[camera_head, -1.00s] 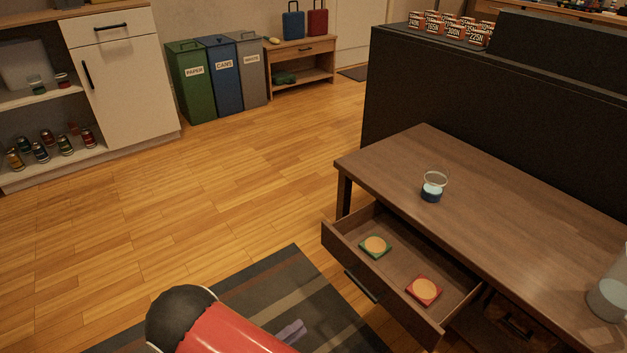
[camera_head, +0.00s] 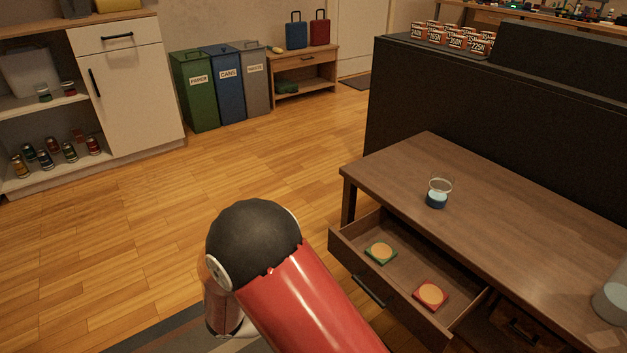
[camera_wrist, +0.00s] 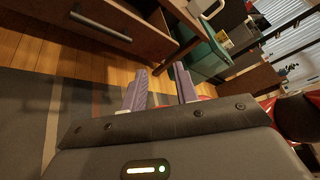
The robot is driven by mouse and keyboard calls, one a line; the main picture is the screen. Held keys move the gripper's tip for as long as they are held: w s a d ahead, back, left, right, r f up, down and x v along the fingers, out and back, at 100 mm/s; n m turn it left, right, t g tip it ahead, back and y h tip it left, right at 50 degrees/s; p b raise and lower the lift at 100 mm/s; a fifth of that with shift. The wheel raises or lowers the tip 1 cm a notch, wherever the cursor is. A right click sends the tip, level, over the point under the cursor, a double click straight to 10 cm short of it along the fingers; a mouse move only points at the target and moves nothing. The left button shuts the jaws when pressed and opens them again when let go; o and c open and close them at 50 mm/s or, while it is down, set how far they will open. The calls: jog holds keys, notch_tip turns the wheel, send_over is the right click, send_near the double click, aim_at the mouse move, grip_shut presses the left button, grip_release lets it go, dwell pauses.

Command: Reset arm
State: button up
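My gripper (camera_wrist: 161,88) shows in the wrist view with its two purple-grey fingers apart and nothing between them. It is held over the striped rug, apart from the furniture. In the head view my red and black arm fills the lower middle and my gripper is not seen there. The wooden table (camera_head: 490,222) stands at the right with its drawer (camera_head: 405,272) pulled open. A green coaster (camera_head: 380,253) and a red coaster (camera_head: 431,295) lie in the drawer, each with an orange round top. A glass cup (camera_head: 438,194) with a blue lower part stands upright on the table.
A second clear vessel (camera_head: 612,298) is cut off at the right edge. Paper (camera_head: 197,90), cans (camera_head: 226,82) and waste (camera_head: 254,76) bins stand at the back. A white cabinet (camera_head: 125,98) is at the left. The wooden floor (camera_head: 150,210) between is clear.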

jog(key=s+d+r+m+t+y, duration=0.1)
jog(key=s+d+r+m+y, duration=0.2)
jog(key=r+m, duration=0.4)
jog(key=s+d+r+m+t+y, duration=0.1)
jog(key=s+d+r+m+y, duration=0.2)
jog(key=m, duration=1)
jog(key=s+d+r+m+t+y, duration=0.1)
jog(key=s+d+r+m+y, duration=0.2)
jog(key=d+r+m+y, duration=0.3)
notch_tip(320, 180, up, 5)
jog(key=m+y, duration=0.3)
jog(key=m, duration=0.1)
jog(key=shift+s+d+m, duration=0.35)
jog(key=shift+d+m, duration=0.05)
jog(key=shift+r, duration=0.1)
